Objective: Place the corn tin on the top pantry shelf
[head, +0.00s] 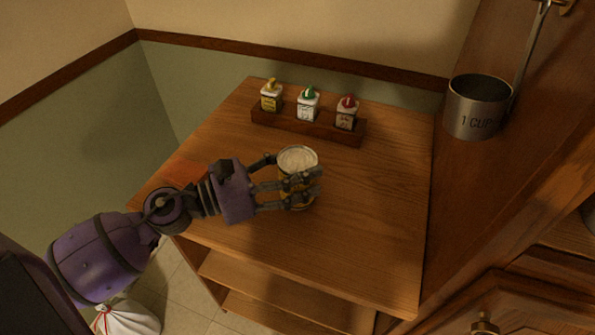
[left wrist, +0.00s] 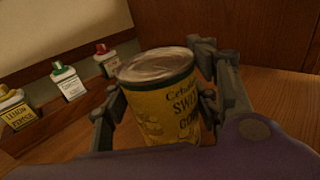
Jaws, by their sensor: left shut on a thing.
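The corn tin (head: 297,160) is yellow with a silver lid and stands upright on or just above the wooden top (head: 375,215) of a shelf unit. In the left wrist view the tin (left wrist: 158,100) shows lettering that reads "SWEE…" and "CO…". My left gripper (head: 298,183) is shut around the tin, with its fingers on both sides; it also shows in the left wrist view (left wrist: 160,105). The fingers hide part of the label. I cannot tell whether the tin's base touches the wood. My right gripper is not in view.
A wooden rack (head: 305,127) holds three small bottles with yellow, green and red caps behind the tin. A metal measuring cup (head: 477,108) hangs at the right. Lower shelves (head: 270,300) show under the top. A white bag (head: 127,318) lies on the floor. The top's right side is clear.

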